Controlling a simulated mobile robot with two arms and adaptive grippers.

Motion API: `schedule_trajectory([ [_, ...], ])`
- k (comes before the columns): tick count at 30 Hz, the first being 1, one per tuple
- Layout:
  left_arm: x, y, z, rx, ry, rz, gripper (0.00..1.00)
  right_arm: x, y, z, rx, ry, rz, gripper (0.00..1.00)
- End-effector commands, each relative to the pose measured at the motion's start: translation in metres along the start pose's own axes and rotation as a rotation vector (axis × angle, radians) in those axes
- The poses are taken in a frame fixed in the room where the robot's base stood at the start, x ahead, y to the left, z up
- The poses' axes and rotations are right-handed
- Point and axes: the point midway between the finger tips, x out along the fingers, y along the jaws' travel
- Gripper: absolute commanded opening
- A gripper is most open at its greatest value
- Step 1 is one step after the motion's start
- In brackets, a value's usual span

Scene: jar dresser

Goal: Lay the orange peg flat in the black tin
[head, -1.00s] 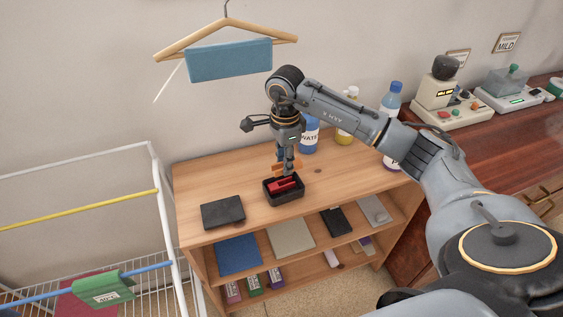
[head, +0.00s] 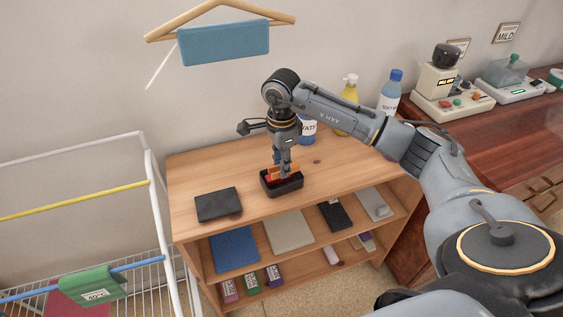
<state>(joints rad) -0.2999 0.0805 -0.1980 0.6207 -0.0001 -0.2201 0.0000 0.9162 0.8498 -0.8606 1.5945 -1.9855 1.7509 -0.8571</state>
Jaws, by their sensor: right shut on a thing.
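The black tin (head: 283,191) stands open on top of the wooden dresser. A red thing (head: 270,179) lies inside it, partly hidden. The orange peg (head: 276,172) is at the tin's opening, roughly lengthwise along it, close to the red thing. My right gripper (head: 284,171) points straight down over the tin and is shut on the orange peg. Its fingers hide part of the peg, so I cannot tell whether the peg touches the tin's floor. My left gripper is not in view.
A dark flat box (head: 218,205), perhaps a lid, lies left of the tin. A blue bottle (head: 308,131), a yellow bottle (head: 347,108) and a light-blue bottle (head: 390,92) stand behind. A white drying rack (head: 152,190) is at left. The dresser top's front is clear.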

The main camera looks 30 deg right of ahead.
Motion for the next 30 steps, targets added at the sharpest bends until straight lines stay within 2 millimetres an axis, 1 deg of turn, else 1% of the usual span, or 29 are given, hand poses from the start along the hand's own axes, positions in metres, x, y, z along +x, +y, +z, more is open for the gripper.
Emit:
schedule_trajectory([
  [1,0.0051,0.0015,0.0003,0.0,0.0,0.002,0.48,0.0054,-0.0001,-0.0003,0.001,0.0,0.0,0.07],
  [3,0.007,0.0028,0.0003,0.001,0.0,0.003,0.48,0.0077,-0.0001,-0.0002,0.0,0.0,0.0,0.07],
  [13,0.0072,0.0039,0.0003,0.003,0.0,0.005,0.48,0.0085,0.0,-0.0002,0.0,0.0,0.0,0.07],
  [14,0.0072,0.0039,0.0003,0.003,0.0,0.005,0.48,0.0084,0.0,-0.0002,0.0,0.0,0.0,0.29],
  [15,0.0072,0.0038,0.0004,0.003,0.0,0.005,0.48,0.0084,0.0,-0.0001,0.0,0.0,0.0,0.37],
  [17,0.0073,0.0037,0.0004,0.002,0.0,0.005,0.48,0.0085,0.0,-0.0001,0.0,0.0,0.0,0.5],
  [18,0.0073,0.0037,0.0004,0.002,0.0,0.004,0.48,0.0085,0.0,-0.0001,0.0,0.0,0.0,0.54],
  [30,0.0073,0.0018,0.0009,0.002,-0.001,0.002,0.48,0.0086,0.0001,-0.0001,0.0,0.0,0.0,0.54],
])
